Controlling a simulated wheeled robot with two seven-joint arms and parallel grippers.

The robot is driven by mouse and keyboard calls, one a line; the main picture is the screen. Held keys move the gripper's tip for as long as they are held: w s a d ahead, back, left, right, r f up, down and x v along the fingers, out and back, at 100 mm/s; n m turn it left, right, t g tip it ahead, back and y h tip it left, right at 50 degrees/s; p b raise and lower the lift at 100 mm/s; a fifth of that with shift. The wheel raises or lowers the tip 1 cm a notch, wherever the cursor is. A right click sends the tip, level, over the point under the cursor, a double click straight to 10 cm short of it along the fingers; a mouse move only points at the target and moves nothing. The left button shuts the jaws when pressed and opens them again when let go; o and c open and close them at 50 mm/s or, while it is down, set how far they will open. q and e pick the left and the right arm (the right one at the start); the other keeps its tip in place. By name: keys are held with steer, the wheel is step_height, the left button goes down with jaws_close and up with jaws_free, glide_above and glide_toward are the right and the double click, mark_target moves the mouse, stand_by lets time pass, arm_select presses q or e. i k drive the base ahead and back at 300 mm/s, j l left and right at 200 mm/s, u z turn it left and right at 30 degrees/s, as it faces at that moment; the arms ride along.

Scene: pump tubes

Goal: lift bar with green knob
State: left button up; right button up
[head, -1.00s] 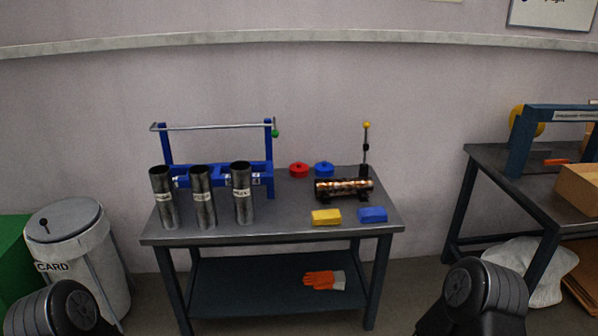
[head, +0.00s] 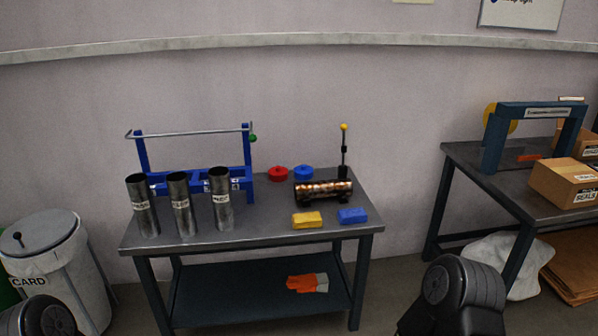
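A thin metal bar (head: 190,134) lies across the top of a blue rack (head: 142,155) at the left of the grey table (head: 260,231). A green knob (head: 253,139) sits at the bar's right end, beside the rack's right post. Three dark metal tubes (head: 180,206) stand upright in front of the rack and hide part of its base.
Red (head: 278,174) and blue (head: 303,172) caps, a copper-coloured cylinder (head: 323,190), a yellow-knobbed lever (head: 344,150), and yellow (head: 307,220) and blue (head: 352,216) blocks are on the table. An orange glove (head: 307,283) lies on the lower shelf. A bin (head: 55,262) stands left; another table (head: 470,172) stands right.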

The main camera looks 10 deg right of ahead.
mark_target(252, 137)
steer(key=i+j+z, duration=0.35)
steer(key=j, duration=0.3)
steer(key=i+j+z, duration=0.2)
steer(key=j, duration=0.15)
steer(key=i+j+z, duration=0.2)
steer(key=j, duration=0.15)
steer(key=j+z, duration=0.15)
steer(key=j, duration=0.25)
steer(key=i, duration=0.05)
